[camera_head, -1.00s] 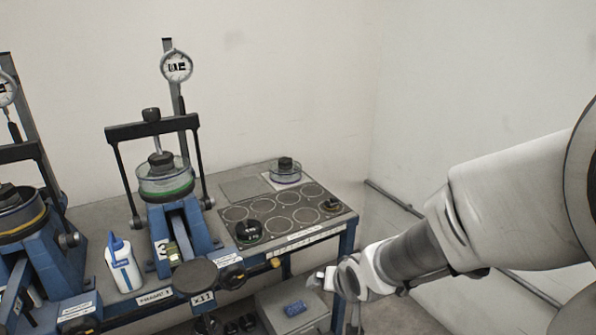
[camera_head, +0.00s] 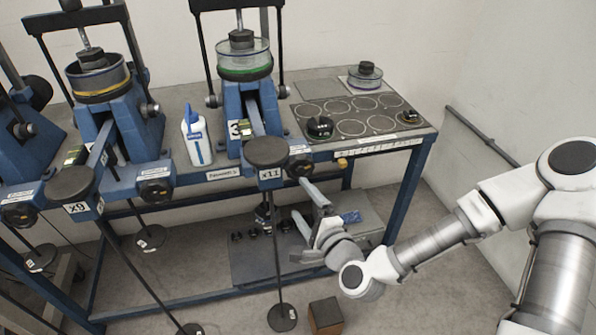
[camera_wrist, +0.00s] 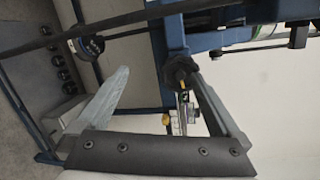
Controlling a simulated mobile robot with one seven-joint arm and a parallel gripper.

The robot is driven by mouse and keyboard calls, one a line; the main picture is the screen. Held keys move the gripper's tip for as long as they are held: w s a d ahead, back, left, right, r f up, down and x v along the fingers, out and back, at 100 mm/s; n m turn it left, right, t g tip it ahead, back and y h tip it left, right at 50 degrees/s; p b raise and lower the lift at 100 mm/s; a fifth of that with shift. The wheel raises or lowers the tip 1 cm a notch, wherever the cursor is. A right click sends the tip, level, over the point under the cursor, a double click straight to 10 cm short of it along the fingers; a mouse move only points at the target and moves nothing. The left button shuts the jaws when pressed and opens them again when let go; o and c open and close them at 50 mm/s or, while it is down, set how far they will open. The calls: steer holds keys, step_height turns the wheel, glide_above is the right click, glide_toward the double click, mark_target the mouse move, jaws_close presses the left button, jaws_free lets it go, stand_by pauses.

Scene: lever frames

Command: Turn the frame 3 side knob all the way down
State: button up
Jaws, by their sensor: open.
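Frame 3 (camera_head: 244,100) is a blue lever frame with a "3" label, a green-ringed glass dish and a round black "x11" pad (camera_head: 267,151) in front. Its side knob (camera_head: 300,167) is dark and round, on the bench's front edge just right of the pad; I take the dark knob in the wrist view (camera_wrist: 180,72) to be this one. My gripper (camera_head: 303,198) is open, just below and in front of the knob. In the wrist view the knob appears between the fingers (camera_wrist: 158,76), nearer the right fingertip. Contact cannot be told.
Another frame (camera_head: 105,130) with its own knob (camera_head: 155,191) stands left. A white-blue bottle (camera_head: 196,137) stands between the frames. A hanging rod (camera_head: 277,255) drops below the x11 pad, close to my gripper. A small yellow knob (camera_head: 342,163) is to the right.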

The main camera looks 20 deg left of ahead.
mark_target(301, 170)
steer(key=m+t, duration=0.1)
steer(key=m, duration=0.1)
steer(key=w+d+r+m+t+h, duration=0.1)
steer(key=m, duration=0.1)
steer(key=m+t, duration=0.1)
steer(key=m, duration=0.1)
steer(key=shift+w+d+r+h+b, duration=0.2)
steer(key=shift+r+h+b, duration=0.1)
steer(key=shift+b, duration=0.05)
steer(key=x, duration=0.9)
steer(key=shift+w+a+r, duration=0.1)
steer(key=shift+w, duration=0.2)
steer(key=shift+c, duration=0.2)
jaws_close()
